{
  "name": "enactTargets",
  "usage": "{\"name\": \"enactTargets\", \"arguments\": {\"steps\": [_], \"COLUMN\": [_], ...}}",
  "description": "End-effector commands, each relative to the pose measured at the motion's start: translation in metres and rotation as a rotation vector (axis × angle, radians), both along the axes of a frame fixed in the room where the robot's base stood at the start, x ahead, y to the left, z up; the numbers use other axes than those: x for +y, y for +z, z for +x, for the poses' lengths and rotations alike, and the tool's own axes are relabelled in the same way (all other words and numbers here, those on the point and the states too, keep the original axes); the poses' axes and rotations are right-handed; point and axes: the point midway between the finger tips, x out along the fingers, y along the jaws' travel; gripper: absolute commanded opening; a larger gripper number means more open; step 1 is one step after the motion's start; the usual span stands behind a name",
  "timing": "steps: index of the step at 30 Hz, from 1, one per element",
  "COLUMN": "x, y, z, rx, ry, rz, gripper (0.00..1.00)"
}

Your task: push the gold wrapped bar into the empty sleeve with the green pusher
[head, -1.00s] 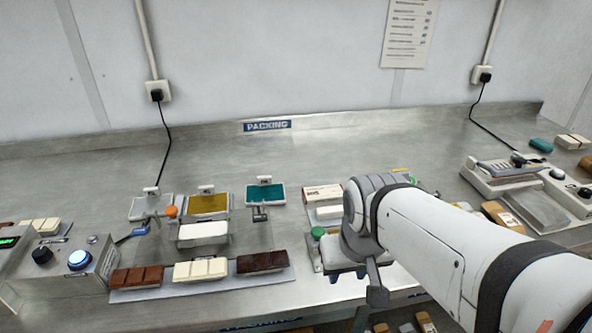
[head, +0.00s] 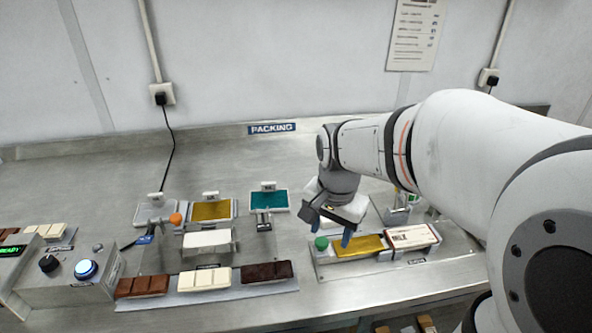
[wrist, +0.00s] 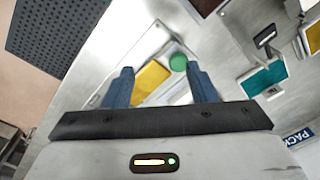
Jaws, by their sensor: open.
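The gold wrapped bar (head: 358,246) lies flat on a metal jig plate (head: 324,264). The green pusher (head: 321,243) has a round knob and stands at the bar's left end. A white sleeve marked MILK (head: 410,237) lies at the bar's right end; the bar's right end is close to its mouth, but I cannot tell if they touch. My gripper (head: 346,236) is open and empty, above and behind the bar. In the wrist view, the green knob (wrist: 178,62) and the gold bar (wrist: 150,84) show between my open blue fingers (wrist: 162,85).
Brown, white and dark chocolate bars (head: 205,280) lie in a row at the front left. Gold (head: 211,210) and teal (head: 268,200) wrapper stacks stand behind them. A control box (head: 72,268) is at far left. Bare table lies between the dark bar and the jig.

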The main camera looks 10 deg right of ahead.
Motion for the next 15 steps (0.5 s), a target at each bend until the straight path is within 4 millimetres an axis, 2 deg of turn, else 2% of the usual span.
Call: {"name": "enactTargets", "arguments": {"steps": [1,3,6,11,15], "x": [0.000,0.000,0.000,0.000,0.000], "y": [0.004,0.003,0.000,-0.007,-0.025], "z": [0.014,0.028,0.043,0.053,0.053], "rx": [0.025,0.047,0.071,0.086,0.090], "ry": [-0.092,-0.217,-0.351,-0.446,-0.454], "rz": [0.007,0.013,0.018,0.019,0.018], "gripper": [0.52,0.52,0.52,0.52,0.52]}}
